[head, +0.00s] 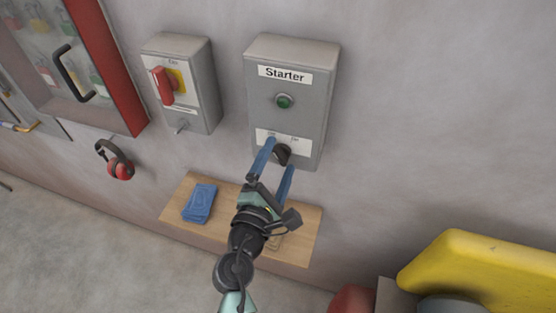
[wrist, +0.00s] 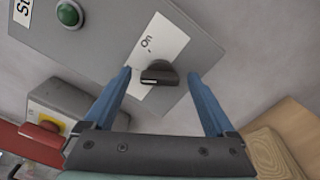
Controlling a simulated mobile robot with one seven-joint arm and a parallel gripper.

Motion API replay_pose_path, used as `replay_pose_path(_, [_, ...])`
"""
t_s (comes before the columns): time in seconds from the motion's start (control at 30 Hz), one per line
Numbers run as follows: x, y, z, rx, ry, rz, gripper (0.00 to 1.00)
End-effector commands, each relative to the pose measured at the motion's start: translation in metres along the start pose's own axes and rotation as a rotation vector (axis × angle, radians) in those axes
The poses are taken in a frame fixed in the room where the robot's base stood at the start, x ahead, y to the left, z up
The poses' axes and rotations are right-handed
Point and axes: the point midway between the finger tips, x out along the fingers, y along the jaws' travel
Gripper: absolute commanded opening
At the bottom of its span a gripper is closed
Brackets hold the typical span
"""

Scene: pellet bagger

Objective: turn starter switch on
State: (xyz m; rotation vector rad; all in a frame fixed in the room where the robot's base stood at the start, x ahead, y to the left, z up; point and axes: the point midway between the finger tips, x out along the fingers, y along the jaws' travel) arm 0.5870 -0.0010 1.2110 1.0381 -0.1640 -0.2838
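The grey starter box (head: 291,124), labelled "Starter", is fixed to the wall in the head view. A green round button or lamp (head: 284,101) is on its face, and it also shows in the wrist view (wrist: 69,13). Below is a black rotary switch knob (head: 282,154) on a white label plate; it also shows in the wrist view (wrist: 159,75). "On" is readable on the plate in the wrist view. My gripper (head: 276,155) is open, its two blue fingers apart on either side of the knob. In the wrist view, gaps show between both fingers (wrist: 160,85) and the knob.
A grey box with a red rotary handle (head: 164,86) is to the left of the starter box. A wooden shelf (head: 176,207) below carries a folded blue cloth (head: 199,203). Ear defenders (head: 116,161) hang at left. A yellow object (head: 480,268) stands at lower right.

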Motion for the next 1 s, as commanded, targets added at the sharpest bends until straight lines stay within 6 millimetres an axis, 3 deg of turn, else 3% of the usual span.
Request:
replay_pose_path(0.07, [-0.0002,0.0,0.0,0.0,0.0,0.0,0.77])
replay_pose_path(0.47, [-0.0004,0.0,0.0,0.0,0.0,0.0,0.05])
replay_pose_path(0.77, [-0.0005,-0.0012,-0.0008,0.038,0.0,0.0,0.04])
replay_pose_path(1.0, [-0.0004,-0.0029,-0.002,0.171,-0.001,0.002,0.04])
